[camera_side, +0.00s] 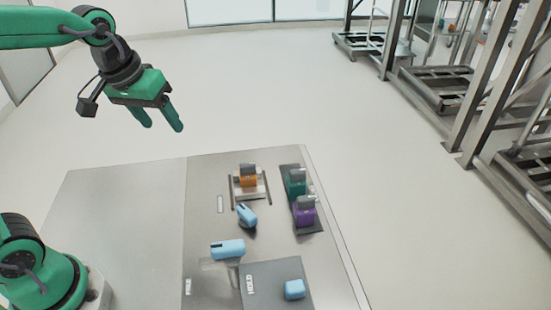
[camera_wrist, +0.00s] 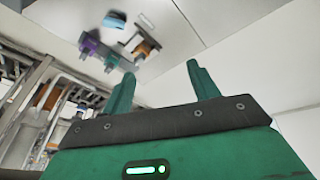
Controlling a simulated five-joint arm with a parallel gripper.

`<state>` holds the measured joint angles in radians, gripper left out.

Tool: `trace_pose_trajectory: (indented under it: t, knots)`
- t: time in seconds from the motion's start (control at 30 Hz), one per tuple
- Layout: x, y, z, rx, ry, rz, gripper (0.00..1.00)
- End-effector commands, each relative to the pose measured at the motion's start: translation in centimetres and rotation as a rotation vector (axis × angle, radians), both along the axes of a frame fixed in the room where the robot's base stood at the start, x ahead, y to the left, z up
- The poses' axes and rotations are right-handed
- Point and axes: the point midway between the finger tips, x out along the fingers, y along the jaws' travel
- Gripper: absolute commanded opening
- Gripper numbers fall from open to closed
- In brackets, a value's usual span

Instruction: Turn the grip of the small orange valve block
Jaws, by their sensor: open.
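The small orange valve block (camera_side: 248,182) sits on a light plate between two dark rails toward the far side of the table, with a grey grip (camera_side: 248,169) on top. It also shows small in the wrist view (camera_wrist: 146,46). My gripper (camera_side: 164,122) is open and empty, high above and to the left of the block, beyond the table's far edge in the side view. Both fingers show apart in the wrist view (camera_wrist: 160,82), with nothing between them.
A green block (camera_side: 296,186) and a purple block (camera_side: 304,214) stand on a dark strip to the right. Light blue pieces (camera_side: 246,214), (camera_side: 227,249) lie nearer, and another (camera_side: 294,289) rests on a grey mat marked HOLD (camera_side: 262,292). The table's left half (camera_side: 125,210) is clear.

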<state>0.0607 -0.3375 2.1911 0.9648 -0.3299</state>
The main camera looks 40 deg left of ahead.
Motion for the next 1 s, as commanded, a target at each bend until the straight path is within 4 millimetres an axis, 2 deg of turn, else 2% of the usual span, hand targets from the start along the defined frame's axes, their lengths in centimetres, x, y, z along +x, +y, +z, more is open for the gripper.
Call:
trace_pose_trajectory:
  t: [0.1, 0.47, 0.8, 1.0]
  knots:
    - [2.3, -0.6, -0.5, -0.018, 0.044, 0.053, 0.60]
    - [8.6, -2.7, -3.1, -0.058, 0.158, 0.227, 0.60]
    - [14.0, -5.1, -7.5, -0.068, 0.260, 0.395, 0.60]
    - [16.1, -6.3, -10.1, -0.066, 0.304, 0.475, 0.60]
